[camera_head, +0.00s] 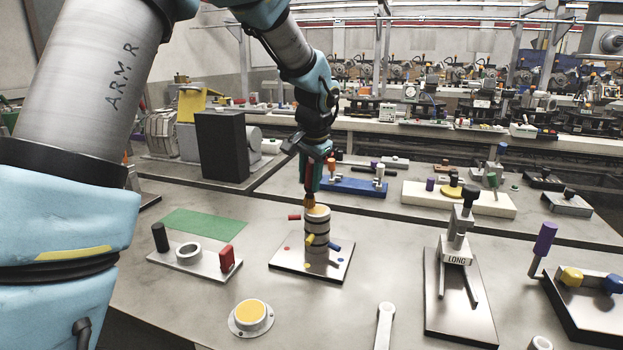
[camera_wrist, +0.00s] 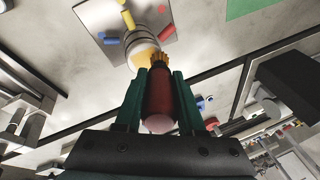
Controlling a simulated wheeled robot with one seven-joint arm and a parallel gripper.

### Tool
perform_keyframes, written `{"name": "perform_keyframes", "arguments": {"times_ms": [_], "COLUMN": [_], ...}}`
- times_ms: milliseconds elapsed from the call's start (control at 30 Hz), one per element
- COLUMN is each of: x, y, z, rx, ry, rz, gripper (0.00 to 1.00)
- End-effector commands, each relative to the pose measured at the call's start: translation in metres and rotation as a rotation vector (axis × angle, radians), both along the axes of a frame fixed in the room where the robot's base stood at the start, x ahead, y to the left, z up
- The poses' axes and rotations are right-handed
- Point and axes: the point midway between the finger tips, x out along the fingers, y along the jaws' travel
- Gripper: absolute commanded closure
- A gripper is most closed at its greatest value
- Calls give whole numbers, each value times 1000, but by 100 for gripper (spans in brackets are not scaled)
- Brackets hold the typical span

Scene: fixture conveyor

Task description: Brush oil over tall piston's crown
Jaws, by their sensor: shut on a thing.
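The tall piston (camera_head: 317,240) stands upright on a square metal plate (camera_head: 285,264), with dark ring grooves around its side. Its crown (camera_head: 319,212) looks tan-yellow; it also shows in the wrist view (camera_wrist: 140,57). My gripper (camera_head: 312,182) is above the piston, shut on a brush. In the wrist view the brush's dark red handle (camera_wrist: 159,105) lies between my green fingers (camera_wrist: 160,75). The brush's golden bristles (camera_wrist: 160,59) point down and overlap the crown's edge; in the head view they are at its back left. Firm contact is hard to tell.
Colored pegs, red (camera_head: 294,217), yellow (camera_head: 310,239) and blue (camera_head: 334,246), stick out around the piston. A round dish with yellow content (camera_head: 251,312) is at the front. A wrench (camera_head: 385,325) and a LONG-marked fixture (camera_head: 457,255) are to the right.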

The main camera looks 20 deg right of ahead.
Motion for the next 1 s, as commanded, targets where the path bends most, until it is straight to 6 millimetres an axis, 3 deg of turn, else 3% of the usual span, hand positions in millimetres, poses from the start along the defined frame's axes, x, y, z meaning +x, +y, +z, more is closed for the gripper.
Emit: {"name": "perform_keyframes", "arguments": {"times_ms": [33, 600, 1000], "x": [1, 5, 5], "y": [-2, -3, -2], "z": [22, 70, 75], "rx": [-7, -6, -5], "ry": [-5, -3, -3], "rz": [-2, 0, 1], "gripper": [100, 100, 100]}}
